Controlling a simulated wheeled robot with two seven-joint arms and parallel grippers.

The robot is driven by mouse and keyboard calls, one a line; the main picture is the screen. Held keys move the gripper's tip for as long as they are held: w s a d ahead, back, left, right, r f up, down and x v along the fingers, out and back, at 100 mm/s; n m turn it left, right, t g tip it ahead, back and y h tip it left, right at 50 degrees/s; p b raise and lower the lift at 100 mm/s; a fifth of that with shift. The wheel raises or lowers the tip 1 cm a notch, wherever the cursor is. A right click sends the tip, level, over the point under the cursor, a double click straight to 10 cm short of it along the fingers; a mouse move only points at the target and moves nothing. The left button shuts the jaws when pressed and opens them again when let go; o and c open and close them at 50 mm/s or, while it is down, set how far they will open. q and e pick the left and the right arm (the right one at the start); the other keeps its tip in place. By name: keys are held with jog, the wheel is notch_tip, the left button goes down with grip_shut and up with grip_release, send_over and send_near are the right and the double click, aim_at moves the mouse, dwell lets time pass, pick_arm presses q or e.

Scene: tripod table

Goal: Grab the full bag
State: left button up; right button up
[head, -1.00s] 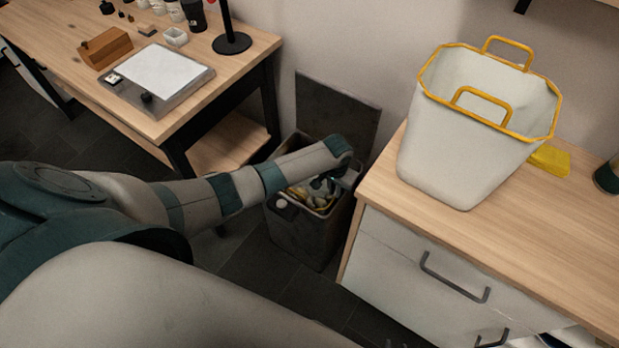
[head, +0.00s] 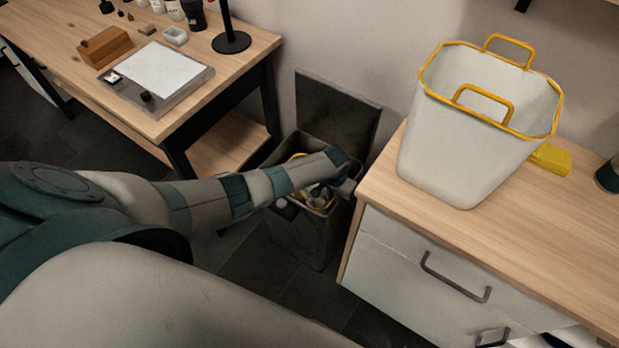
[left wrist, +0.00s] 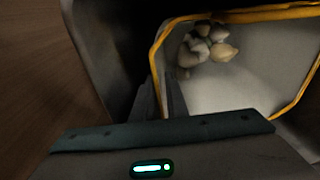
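The full bag (left wrist: 250,75) shows in the left wrist view as a pale, open bag with a yellow rim and several rounded, light-coloured items at its far end. In the head view it sits inside a dark open bin (head: 304,238), where only bits of its yellow rim (head: 297,158) and contents show. My left gripper (head: 335,190) reaches down into the bin's mouth, at the bag. My right gripper is out of view.
A white basket with yellow handles (head: 465,140) stands on a wooden-topped drawer cabinet (head: 540,235) right of the bin. A yellow block (head: 551,158) lies behind it. The bin's lid (head: 340,110) is raised against the wall. A wooden desk (head: 60,60) stands at the left.

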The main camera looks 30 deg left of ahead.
pick_arm(q)
jog(key=shift+f, duration=0.15)
dwell(0.5)
jog(key=shift+f, duration=0.1)
dwell(0.4)
grip_shut()
jog(key=shift+d, duration=0.1)
dwell(0.4)
dwell(0.7)
dwell(0.3)
